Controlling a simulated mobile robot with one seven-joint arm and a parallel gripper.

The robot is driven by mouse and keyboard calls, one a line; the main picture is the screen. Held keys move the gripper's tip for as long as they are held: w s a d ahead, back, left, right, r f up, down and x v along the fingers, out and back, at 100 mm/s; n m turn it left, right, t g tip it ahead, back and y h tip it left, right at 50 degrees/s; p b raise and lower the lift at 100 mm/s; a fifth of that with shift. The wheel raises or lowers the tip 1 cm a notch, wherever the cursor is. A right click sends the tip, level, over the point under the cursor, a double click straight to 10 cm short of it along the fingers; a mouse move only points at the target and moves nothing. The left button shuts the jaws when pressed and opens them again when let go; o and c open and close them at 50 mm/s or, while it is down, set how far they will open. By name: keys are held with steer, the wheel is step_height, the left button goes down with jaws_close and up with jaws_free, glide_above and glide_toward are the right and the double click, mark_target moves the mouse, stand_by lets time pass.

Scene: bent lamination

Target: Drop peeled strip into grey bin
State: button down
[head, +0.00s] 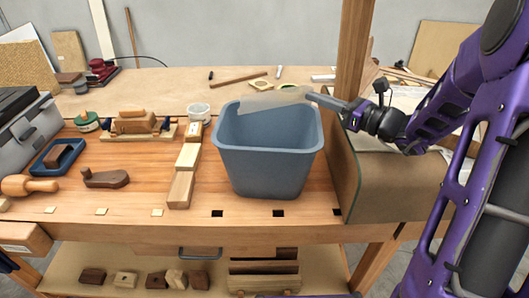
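The grey bin (268,160) is a blue-grey open-topped tub standing upright on the wooden workbench, near the middle of the head view. My gripper (318,98) reaches in from the right at the bin's upper right rim. A pale, thin, translucent strip (268,100) extends left from the gripper's tips and lies across the view of the bin's far rim and opening. The gripper appears shut on the strip's right end. I cannot tell whether the strip touches the rim. The bin's inside floor is hidden.
A wooden post (353,50) and a brown curved panel (400,187) stand right of the bin. Wooden blocks (183,180) lie left of it, with a white cup (199,113) behind them. Planes, a mallet (28,186) and a grey toolbox (28,130) fill the left.

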steer(key=c, duration=1)
jaws_free()
steer(key=v, duration=1.7)
steer(key=shift+s+d, duration=0.1)
steer(key=shift+d, duration=0.15)
